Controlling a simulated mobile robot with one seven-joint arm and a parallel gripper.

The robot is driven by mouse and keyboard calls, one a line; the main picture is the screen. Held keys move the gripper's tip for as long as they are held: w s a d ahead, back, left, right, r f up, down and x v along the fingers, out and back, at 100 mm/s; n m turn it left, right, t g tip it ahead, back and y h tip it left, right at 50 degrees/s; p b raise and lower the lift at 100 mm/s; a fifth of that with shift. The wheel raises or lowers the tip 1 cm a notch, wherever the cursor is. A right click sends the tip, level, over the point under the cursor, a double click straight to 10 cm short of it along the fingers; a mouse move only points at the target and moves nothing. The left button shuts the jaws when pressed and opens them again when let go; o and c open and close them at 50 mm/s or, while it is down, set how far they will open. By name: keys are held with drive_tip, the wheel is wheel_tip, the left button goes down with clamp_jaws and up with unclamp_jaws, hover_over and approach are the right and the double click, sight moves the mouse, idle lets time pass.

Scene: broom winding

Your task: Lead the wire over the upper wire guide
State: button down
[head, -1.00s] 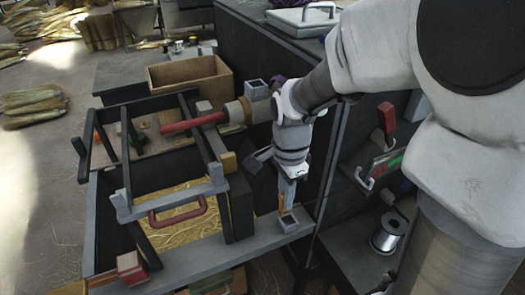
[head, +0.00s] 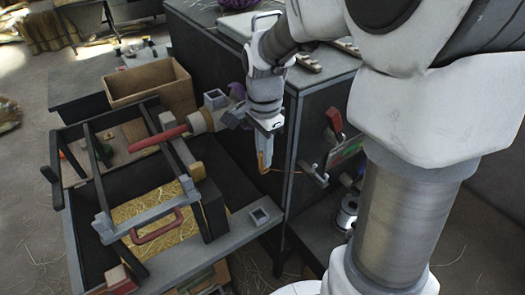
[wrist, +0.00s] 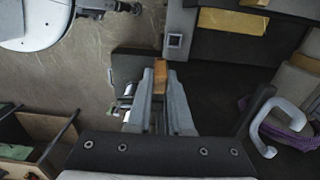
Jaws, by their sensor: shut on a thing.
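My gripper (head: 265,150) is shut on a small orange-brown block (head: 265,160), which also shows between the fingers in the wrist view (wrist: 160,70). A thin orange wire (head: 283,171) runs from the block to the right, towards pale hooks (head: 316,173) on the dark cabinet's side. I cannot tell whether it passes through them. A large white hook (wrist: 264,130) stands apart from my fingers, at the right of the wrist view. I cannot tell which hook is the upper wire guide. A metal spool (head: 346,212) sits low on the right, partly hidden by my arm.
The grey bench edge (head: 205,262) with an empty square socket (head: 260,215) lies below my gripper. A broom handle with a red end (head: 158,139) lies across the dark frame at left. The cabinet (head: 295,125) stands close on the right, with a red-handled tool (head: 334,118).

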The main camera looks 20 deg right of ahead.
wheel_tip(320, 180, up, 19)
drive_tip(key=w+a+p, duration=0.1)
drive_tip(key=w+p, duration=0.1)
drive_tip(key=p, duration=1.2)
drive_tip(key=w+a+p, duration=0.4)
drive_tip(key=w+a, duration=0.2)
drive_tip(key=w, duration=0.5)
wheel_tip(320, 180, down, 7)
drive_tip(key=b, duration=0.4)
drive_tip(key=shift+w+a, duration=0.2)
drive_tip(key=shift+w, duration=0.2)
